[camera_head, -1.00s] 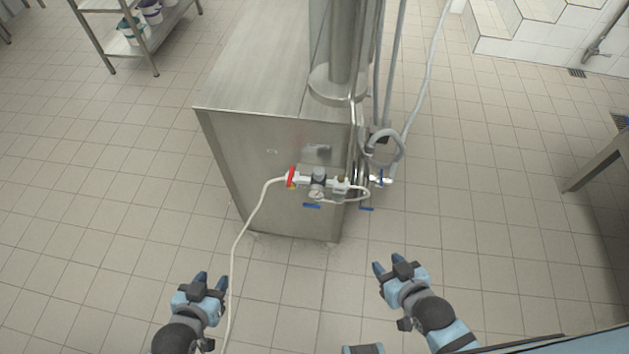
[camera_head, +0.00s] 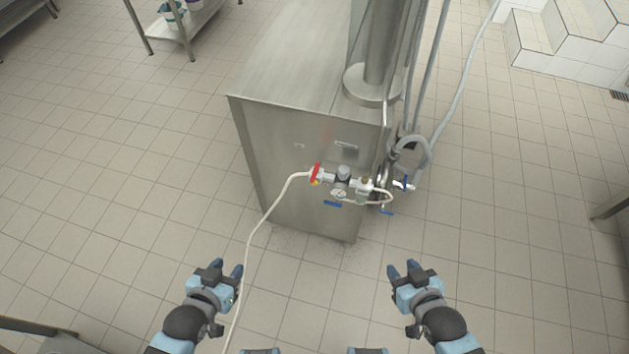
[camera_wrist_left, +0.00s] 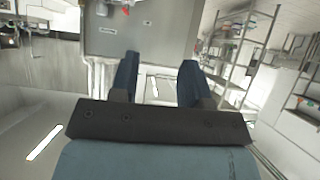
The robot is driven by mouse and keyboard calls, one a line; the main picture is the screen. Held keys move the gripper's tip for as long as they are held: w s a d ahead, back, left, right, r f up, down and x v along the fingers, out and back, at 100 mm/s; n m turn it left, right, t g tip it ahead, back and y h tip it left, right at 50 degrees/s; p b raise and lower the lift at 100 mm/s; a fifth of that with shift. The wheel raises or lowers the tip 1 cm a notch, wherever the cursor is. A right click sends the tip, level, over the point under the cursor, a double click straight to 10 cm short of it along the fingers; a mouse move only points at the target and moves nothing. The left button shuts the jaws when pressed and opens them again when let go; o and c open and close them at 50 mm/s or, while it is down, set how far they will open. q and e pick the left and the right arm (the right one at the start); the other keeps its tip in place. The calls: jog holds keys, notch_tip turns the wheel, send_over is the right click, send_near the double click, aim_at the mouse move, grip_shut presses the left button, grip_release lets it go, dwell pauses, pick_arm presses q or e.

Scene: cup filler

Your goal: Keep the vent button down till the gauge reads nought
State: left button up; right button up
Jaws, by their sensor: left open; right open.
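The gauge (camera_head: 339,194) is a small round pale dial on the valve assembly at the machine's front. Its reading is too small to make out. I cannot tell which part is the vent button. My left gripper (camera_head: 226,268) is open and empty, apart from the machine, below and left of the assembly in the head view. Its spread fingers show in the left wrist view (camera_wrist_left: 160,62). My right gripper (camera_head: 403,268) is open and empty, below right of the assembly.
The steel machine (camera_head: 300,150) stands on a tiled floor. A white hose (camera_head: 250,240) runs from the assembly down past my left gripper. Grey hoses (camera_head: 425,150) hang at the machine's right side. A shelf rack (camera_head: 190,25) is at upper left.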

pick_arm(q)
grip_shut()
jog(key=shift+s, duration=0.1)
dwell(1.8)
